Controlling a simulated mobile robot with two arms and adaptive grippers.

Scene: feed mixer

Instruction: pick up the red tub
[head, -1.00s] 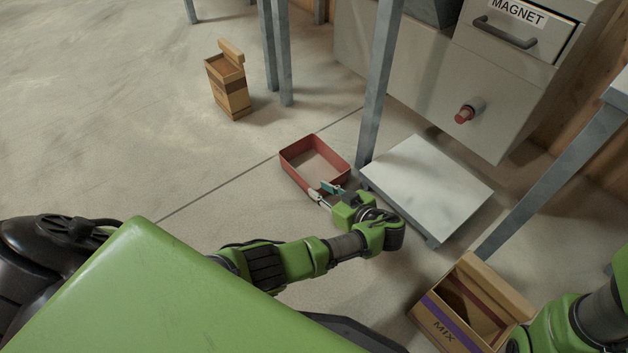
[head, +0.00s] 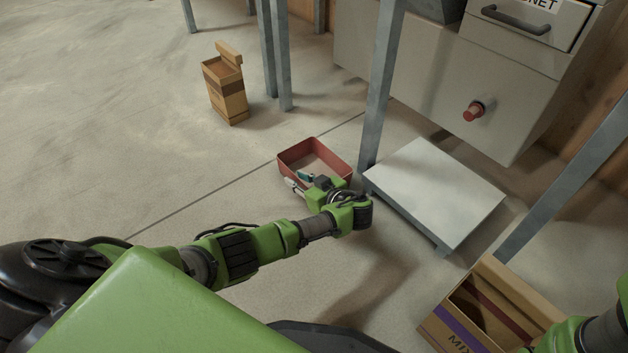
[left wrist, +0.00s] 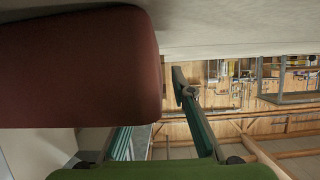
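The red tub (head: 335,157), a shallow open rectangular tray, lies on the floor left of the white platform. My left gripper (head: 298,181) is at its near-left side, with its fingers apart. One teal finger shows over the tub's inside, and the other finger shows outside the near wall. In the left wrist view the tub (left wrist: 80,65) fills the upper left, close to the camera. It hides the tip of one finger there, while the other finger (left wrist: 190,110) is in plain sight. I cannot tell whether either finger touches the wall. My right gripper is out of view.
A white low platform (head: 435,190) stands just right of the tub, beside a grey table leg (head: 379,90). An open MIX box (head: 485,310) is at the lower right. Another open carton (head: 226,90) stands at the back left. The floor left of the tub is clear.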

